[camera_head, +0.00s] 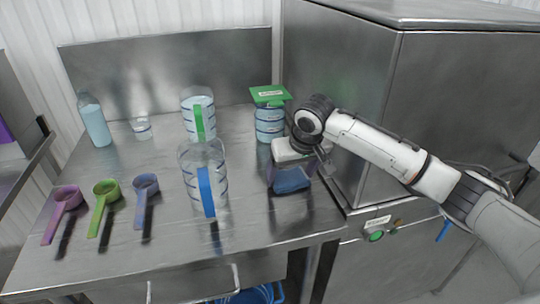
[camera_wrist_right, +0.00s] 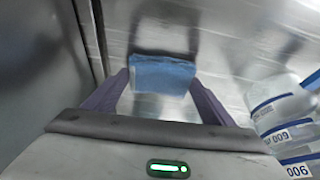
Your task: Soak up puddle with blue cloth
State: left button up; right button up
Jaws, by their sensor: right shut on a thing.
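The blue cloth (camera_head: 291,181) is at the right part of the steel table, near its right edge. My right gripper (camera_head: 290,170) is shut on the cloth, pointing down over the table. In the right wrist view the folded cloth (camera_wrist_right: 163,74) sits between the fingertips of my right gripper (camera_wrist_right: 160,82). A dark shadow lies on the metal beyond it. I cannot tell whether the cloth touches the table. I cannot make out a puddle in either view; the cloth or glare may hide it. My left gripper is not in view.
A jug with a blue strip (camera_head: 205,185) and one with a green strip (camera_head: 198,115) stand left of the cloth. A green-topped stack of containers (camera_head: 269,120) is behind it. Several coloured scoops (camera_head: 106,193) lie left. A steel cabinet (camera_head: 455,100) stands close on the right.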

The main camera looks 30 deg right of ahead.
jog(key=shift+d, duration=0.9)
jog(key=shift+s+a, duration=0.1)
jog(key=shift+a, duration=4)
jog(key=shift+d, duration=4.05)
jog(key=shift+a, duration=4)
jog(key=shift+d, duration=3.95)
jog(key=shift+a, duration=4.05)
notch_tip(320, 180, up, 8)
